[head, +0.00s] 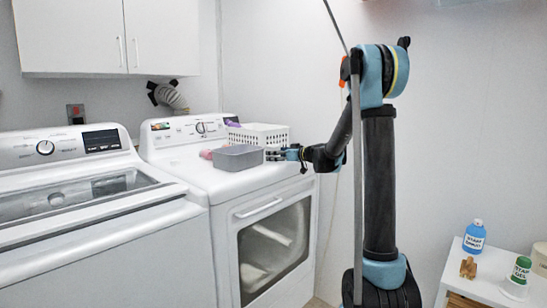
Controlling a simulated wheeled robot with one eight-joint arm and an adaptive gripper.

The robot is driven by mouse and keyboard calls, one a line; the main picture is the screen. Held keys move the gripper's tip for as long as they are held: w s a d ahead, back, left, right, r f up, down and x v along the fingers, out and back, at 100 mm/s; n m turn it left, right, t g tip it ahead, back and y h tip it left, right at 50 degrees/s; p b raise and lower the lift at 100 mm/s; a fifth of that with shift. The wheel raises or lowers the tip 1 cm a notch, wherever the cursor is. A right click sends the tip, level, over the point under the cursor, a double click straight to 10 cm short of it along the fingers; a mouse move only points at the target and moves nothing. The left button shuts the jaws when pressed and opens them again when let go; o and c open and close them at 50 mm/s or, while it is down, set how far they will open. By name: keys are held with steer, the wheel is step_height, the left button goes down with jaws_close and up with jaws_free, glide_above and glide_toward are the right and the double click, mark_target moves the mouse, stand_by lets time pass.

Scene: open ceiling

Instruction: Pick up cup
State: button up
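No thing in the head view can be clearly recognised as a cup. A small pink object (207,154) lies on the dryer top, partly hidden behind the left end of a grey tub (240,160); its shape is too small to tell. A purple item (233,123) shows at the white basket's left back and is mostly hidden. My gripper (272,154) points left over the dryer's right side, close to the right end of the grey tub. Whether it touches the tub is unclear. Its fingers are too small to tell whether they are open or shut.
A white basket (262,136) stands behind the tub on the dryer (185,171). A washer (90,225) stands to the left, below a wall cabinet (75,38). At right, a white table (463,283) holds a blue bottle (474,237), a green-capped bottle (521,270) and a brown figure (468,267).

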steer(key=c, duration=1.1)
steer(key=shift+c, duration=0.2)
steer(key=shift+r, duration=0.2)
